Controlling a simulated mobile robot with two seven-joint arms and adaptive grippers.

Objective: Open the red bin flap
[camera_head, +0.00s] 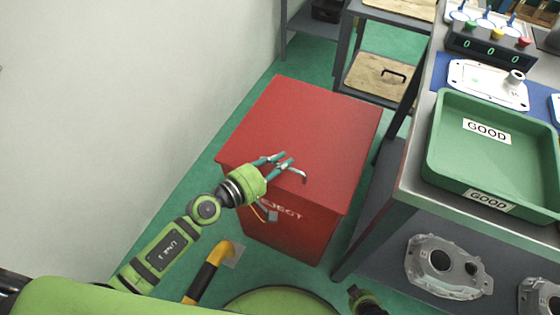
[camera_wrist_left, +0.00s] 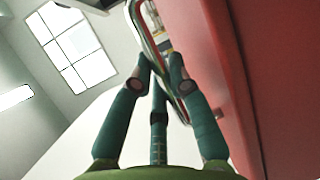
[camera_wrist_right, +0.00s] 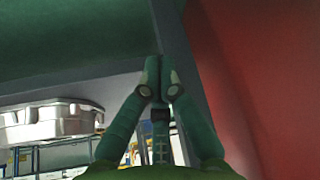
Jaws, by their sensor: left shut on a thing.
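The red bin (camera_head: 290,235), with "REJECT" lettering partly covered by my left gripper, stands on the floor. Its flat red flap (camera_head: 310,125) lies over the top, with no clear gap showing. A metal bar handle (camera_head: 297,174) sits at the flap's front. My left gripper (camera_head: 279,163) is shut on the handle; in the left wrist view its fingers (camera_wrist_left: 160,72) meet around the curved bar (camera_wrist_left: 140,30), close to the red surface (camera_wrist_left: 215,60). My right gripper (camera_wrist_right: 158,75) is shut and empty, below the grey table leg and near a red side (camera_wrist_right: 245,60).
The table with a green "GOOD" tray (camera_head: 475,150) stands right of the bin, its leg (camera_head: 370,225) close by. A casting (camera_head: 440,265) lies on its lower shelf. A wall (camera_head: 120,100) is at the left.

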